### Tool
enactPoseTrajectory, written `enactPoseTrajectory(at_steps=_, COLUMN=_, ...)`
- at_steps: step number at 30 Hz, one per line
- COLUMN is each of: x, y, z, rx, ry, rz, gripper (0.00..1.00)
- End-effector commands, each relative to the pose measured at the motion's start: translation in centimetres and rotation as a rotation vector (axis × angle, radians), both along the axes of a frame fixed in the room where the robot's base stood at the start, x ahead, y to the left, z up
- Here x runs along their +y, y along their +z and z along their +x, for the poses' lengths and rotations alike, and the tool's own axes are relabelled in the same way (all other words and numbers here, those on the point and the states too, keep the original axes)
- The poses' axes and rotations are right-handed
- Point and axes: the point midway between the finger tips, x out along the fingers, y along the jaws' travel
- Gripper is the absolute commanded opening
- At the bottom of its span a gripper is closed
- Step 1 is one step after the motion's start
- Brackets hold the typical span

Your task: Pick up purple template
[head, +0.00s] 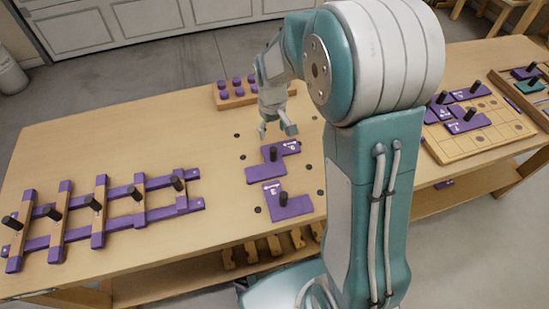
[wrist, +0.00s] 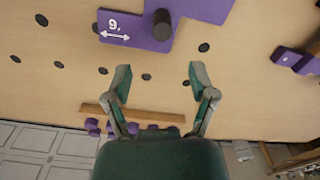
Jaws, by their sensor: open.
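Two stepped purple templates with black knobs lie on the wooden bench in the head view, the farther one (head: 262,174) just below my gripper (head: 277,131) in the picture and the nearer one (head: 292,209) in front of it. In the wrist view, a purple template (wrist: 122,25) with white markings and a black knob is partly cut off at the top edge. My gripper (wrist: 158,78) is open, with bare bench between its fingers. It is empty and appears to be above the bench, apart from the template.
A purple-and-wood ladder frame (head: 101,210) with black knobs lies left. A wooden rack (head: 235,101) with purple pegs stands behind my gripper. A grid board (head: 499,131) with more purple templates is right. Dark holes dot the bench; its left-back surface (head: 110,140) is clear.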

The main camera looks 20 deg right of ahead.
Motion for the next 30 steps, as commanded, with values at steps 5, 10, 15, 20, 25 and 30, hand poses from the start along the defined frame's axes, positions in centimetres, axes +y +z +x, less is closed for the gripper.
enactPoseTrajectory(at_steps=5, x=0.0, y=-3.2, z=-0.2, rx=0.005, ry=0.000, rz=0.001, gripper=0.73)
enactPoseTrajectory(at_steps=10, x=-0.1, y=-4.6, z=-0.2, rx=0.001, ry=-0.001, rz=0.001, gripper=0.73)
enactPoseTrajectory(at_steps=15, x=-0.3, y=-6.7, z=-0.7, rx=0.006, ry=-0.001, rz=0.002, gripper=0.73)
enactPoseTrajectory(at_steps=20, x=-0.3, y=-9.0, z=-0.9, rx=0.003, ry=-0.001, rz=0.000, gripper=0.73)
enactPoseTrajectory(at_steps=25, x=-0.3, y=-9.9, z=-0.9, rx=0.000, ry=-0.001, rz=0.000, gripper=0.73)
enactPoseTrajectory(at_steps=30, x=-0.3, y=-9.8, z=-0.9, rx=0.000, ry=-0.001, rz=0.000, gripper=0.69)
